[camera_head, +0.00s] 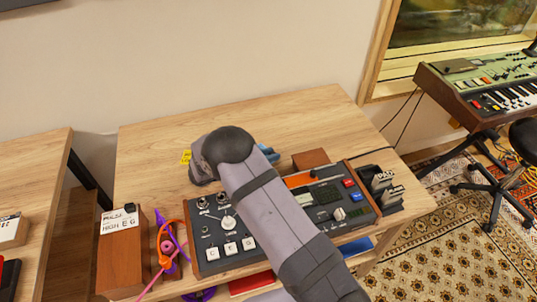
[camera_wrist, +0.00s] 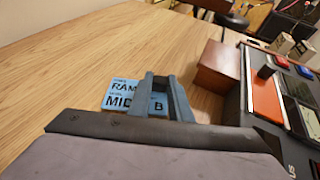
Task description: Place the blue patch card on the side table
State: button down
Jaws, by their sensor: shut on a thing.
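The blue patch card (camera_wrist: 121,94) has black lettering, with "MID" and "B" readable, and is partly hidden behind the fingers. My gripper (camera_wrist: 167,85) is shut on it, over the wooden desk. I cannot tell whether the card touches the desk top. In the head view my arm covers most of the gripper, and only a bit of blue (camera_head: 268,152) shows beside the arm. Another wooden table (camera_head: 38,160) stands at the far left, apart from the desk; I cannot tell if it is the side table.
A control panel (camera_head: 213,263) and a second device with an orange strip (camera_wrist: 266,98) line the desk front. A small brown block (camera_wrist: 219,66) sits right of my gripper. A yellow card (camera_head: 186,156) lies behind my arm. The desk (camera_head: 150,140) is clear at the back left.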

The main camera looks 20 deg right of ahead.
jog(key=shift+f, duration=0.2)
jog(key=c, duration=1.6)
grip_release()
jog(key=shift+r, duration=0.15)
jog(key=shift+a+r, duration=0.1)
jog(key=shift+r, duration=0.05)
jog(key=b+v, duration=0.2)
jog(key=v, duration=0.9)
jog(key=shift+s+a, duration=0.25)
jog(key=shift+a, duration=0.1)
jog(key=shift+d+r, duration=0.1)
